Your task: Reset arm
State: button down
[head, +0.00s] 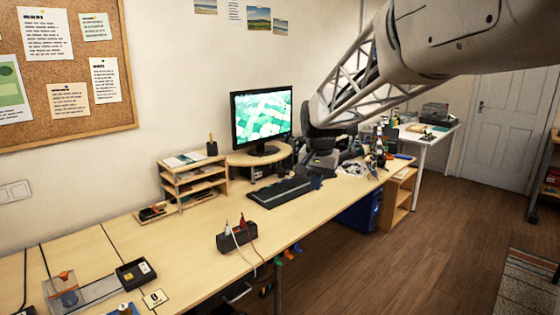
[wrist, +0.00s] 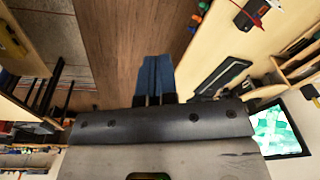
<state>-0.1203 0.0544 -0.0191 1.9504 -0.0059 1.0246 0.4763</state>
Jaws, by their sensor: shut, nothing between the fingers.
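My arm (head: 430,45) comes in from the upper right in the head view and reaches down over the desk beside the monitor. My gripper (wrist: 154,99) shows in the wrist view with its dark fingers shut and nothing held. It is above the scene and touches nothing that I can see. A black power block (head: 237,236) with a red and a white cable stands at the desk's front edge.
The long wooden desk (head: 190,235) holds a black keyboard (head: 280,192), a monitor (head: 262,115) on a riser and a wooden shelf organizer (head: 193,177). Small clutter lies right of the keyboard. A blue bin (head: 360,213) is under the desk. The wooden floor (head: 400,270) in front is clear.

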jog(key=s+d+f+n, duration=0.1)
jog(key=s+d+f, duration=0.1)
jog(key=s, duration=1.1)
jog(key=s+d+f+n, duration=0.1)
jog(key=s+d+f, duration=0.2)
jog(key=s, duration=1)
jog(key=s+d+f+n+t, duration=0.1)
jog(key=s+d+f, duration=0.1)
jog(key=s, duration=1.1)
jog(key=shift+s+d+f+n, duration=0.15)
jog(key=shift+d+f+n, duration=0.2)
jog(key=shift+d, duration=0.45)
